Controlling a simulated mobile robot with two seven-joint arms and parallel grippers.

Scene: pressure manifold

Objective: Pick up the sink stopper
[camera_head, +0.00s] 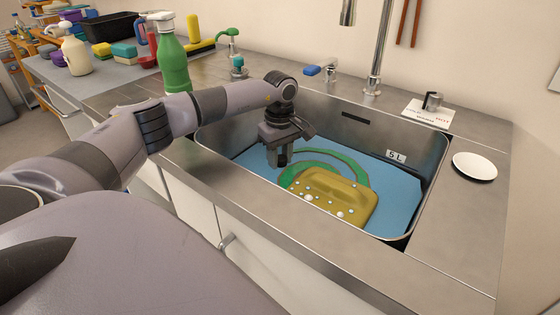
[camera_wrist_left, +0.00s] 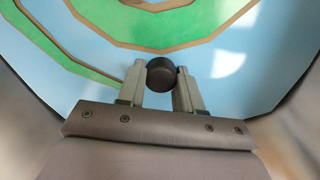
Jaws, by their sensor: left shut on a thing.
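The sink stopper is a small, dark, round piece (camera_wrist_left: 161,74) between the fingertips in the left wrist view. My left gripper (camera_head: 280,160) is shut on it, with one finger on each side. In the head view the gripper points down into the left part of the steel sink (camera_head: 425,170), above the blue water or sink floor. The stopper cannot be told apart from the dark fingers there. My right gripper is not in view.
A yellow-brown block (camera_head: 335,194) with white bubbles lies in the sink near a green ring shape (camera_head: 350,160). Sink walls surround the gripper. A tap (camera_head: 375,70) stands behind. A green spray bottle (camera_head: 173,65) stands to the left, and a white dish (camera_head: 475,167) to the right.

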